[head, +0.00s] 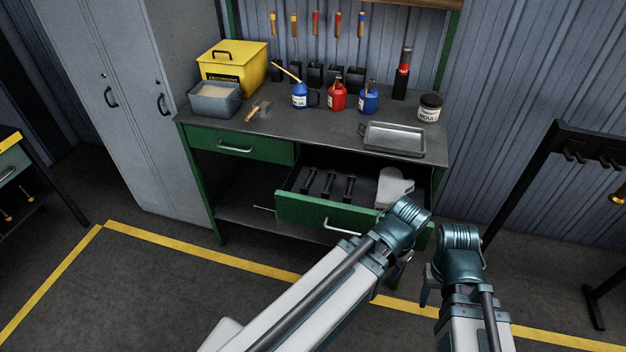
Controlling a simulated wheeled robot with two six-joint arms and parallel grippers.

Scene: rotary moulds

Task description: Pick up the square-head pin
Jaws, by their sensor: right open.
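The open green drawer (322,214) under the bench holds a few dark upright or slanted pin-like pieces (328,184) in a row. Their heads are too small to tell which one is square. My right gripper (430,288) is low in front of the bench at the right, below and apart from the drawer, with its jaws open and nothing seen between them. My left arm reaches up to the drawer's front right corner, its wrist covering that corner. The left jaws are mostly hidden behind the arm.
A pale grey block-like piece (393,188) lies in the drawer's right end. The bench top (290,125) holds a grey tray (393,139), oil cans, a yellow box (233,68), a grey bin (215,100) and a small hammer (257,111). A black rack (560,150) stands at right.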

